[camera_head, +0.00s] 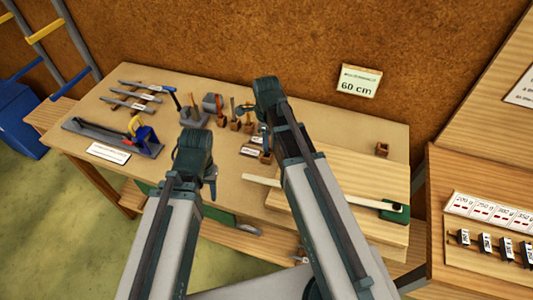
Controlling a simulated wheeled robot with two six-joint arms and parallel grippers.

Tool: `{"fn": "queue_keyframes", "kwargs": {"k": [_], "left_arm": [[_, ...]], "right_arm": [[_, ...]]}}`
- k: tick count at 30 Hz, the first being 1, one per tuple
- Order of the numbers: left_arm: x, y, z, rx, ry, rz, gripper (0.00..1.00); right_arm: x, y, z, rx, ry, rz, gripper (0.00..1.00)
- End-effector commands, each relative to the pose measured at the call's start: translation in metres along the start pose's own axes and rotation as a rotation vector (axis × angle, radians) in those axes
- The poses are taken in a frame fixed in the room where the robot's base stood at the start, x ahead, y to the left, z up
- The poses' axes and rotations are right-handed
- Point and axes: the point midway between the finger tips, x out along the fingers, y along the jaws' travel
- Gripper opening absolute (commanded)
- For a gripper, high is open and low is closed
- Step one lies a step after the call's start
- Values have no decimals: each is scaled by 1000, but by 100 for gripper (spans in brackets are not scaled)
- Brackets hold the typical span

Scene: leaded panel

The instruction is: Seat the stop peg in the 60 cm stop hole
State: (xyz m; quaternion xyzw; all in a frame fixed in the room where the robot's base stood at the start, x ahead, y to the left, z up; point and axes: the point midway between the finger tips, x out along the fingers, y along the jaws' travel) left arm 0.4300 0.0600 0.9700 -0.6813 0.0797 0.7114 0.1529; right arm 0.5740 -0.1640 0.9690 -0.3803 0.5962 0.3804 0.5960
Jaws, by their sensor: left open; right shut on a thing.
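A note on the back wall reads "60 cm" (358,87). A raised wooden board (345,177) lies on the right part of the bench, with a pale strip (355,199) across it and a green block (394,210) at the strip's right end. No stop hole can be made out. My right gripper (265,153) is over the middle of the bench by the small wooden blocks, left of the board. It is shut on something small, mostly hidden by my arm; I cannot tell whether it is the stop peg. My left gripper (212,190) is open, above the bench's front edge.
Several tools and small wooden blocks (235,124) stand along the bench's back. A grey tool with a blue and yellow handle (115,138) lies at the left, near dark bars on racks (133,95). A small wooden block (382,149) sits back right. Labelled weights (485,243) stand far right.

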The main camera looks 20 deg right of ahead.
Motion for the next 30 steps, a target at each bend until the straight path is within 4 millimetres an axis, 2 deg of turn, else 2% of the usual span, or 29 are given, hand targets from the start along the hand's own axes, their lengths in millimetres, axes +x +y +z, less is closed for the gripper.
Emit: {"fn": "queue_keyframes", "kwargs": {"k": [5,14,27,28,30], "left_arm": [[3,0,0,0,0,0,50],[37,4,-2,0,0,0,50],[41,4,-2,0,0,0,50],[40,4,-2,0,0,0,50],[39,4,-2,0,0,0,50]], "right_arm": [[3,0,0,0,0,0,0],[37,0,0,0,0,0,0],[41,0,0,0,0,0,0],[40,0,0,0,0,0,25],[39,0,0,0,0,0,38]]}}
